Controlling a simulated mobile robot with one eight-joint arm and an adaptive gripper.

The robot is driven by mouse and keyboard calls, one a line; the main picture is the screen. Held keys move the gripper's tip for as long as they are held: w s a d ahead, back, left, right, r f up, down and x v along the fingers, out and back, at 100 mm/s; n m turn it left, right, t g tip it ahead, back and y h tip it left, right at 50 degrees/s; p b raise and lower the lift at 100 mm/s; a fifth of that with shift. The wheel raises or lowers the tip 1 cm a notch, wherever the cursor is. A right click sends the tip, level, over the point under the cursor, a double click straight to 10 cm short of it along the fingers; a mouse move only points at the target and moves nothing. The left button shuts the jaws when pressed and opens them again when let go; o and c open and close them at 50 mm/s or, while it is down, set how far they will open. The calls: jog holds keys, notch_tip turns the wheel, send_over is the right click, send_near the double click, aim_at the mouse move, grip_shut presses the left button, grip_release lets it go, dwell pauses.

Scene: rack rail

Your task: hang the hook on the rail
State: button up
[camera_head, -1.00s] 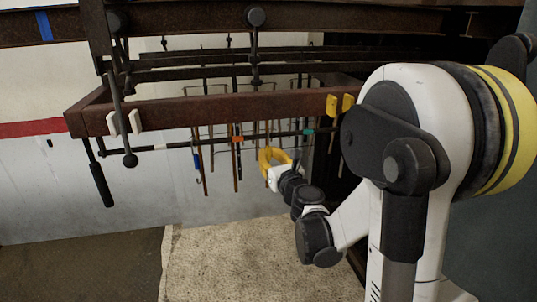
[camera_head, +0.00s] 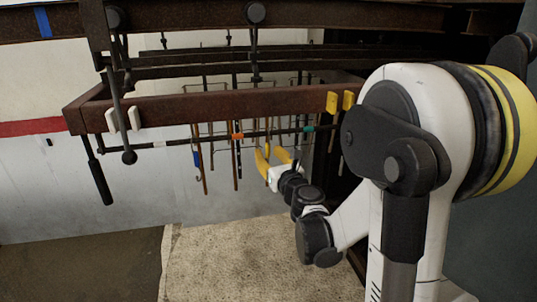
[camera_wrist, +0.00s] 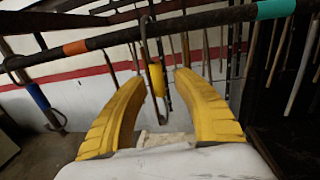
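The rail is a thin dark bar (camera_head: 221,138) with white, orange and teal bands; it crosses the top of the wrist view (camera_wrist: 205,20). A thin dark hook with a yellow grip (camera_wrist: 157,79) hangs down at the rail between the orange band (camera_wrist: 75,47) and the teal band (camera_wrist: 276,8). Its curved top appears to be over the bar. My gripper (camera_wrist: 160,82) is open, with its yellow fingers apart on either side of the yellow grip and no visible contact. In the head view my gripper (camera_head: 272,153) is just below the rail; the hook is hard to make out there.
A blue-gripped hook (camera_wrist: 38,96) hangs left of the orange band and shows in the head view (camera_head: 197,159). Several thin rods hang behind the rail. A rusty beam (camera_head: 220,107) runs above it. The floor (camera_head: 225,260) below is clear.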

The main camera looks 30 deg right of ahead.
jog(key=shift+s, duration=0.1)
jog(key=s+a, duration=0.2)
jog(key=s, duration=0.9)
jog(key=shift+s, duration=0.35)
dwell(1.3)
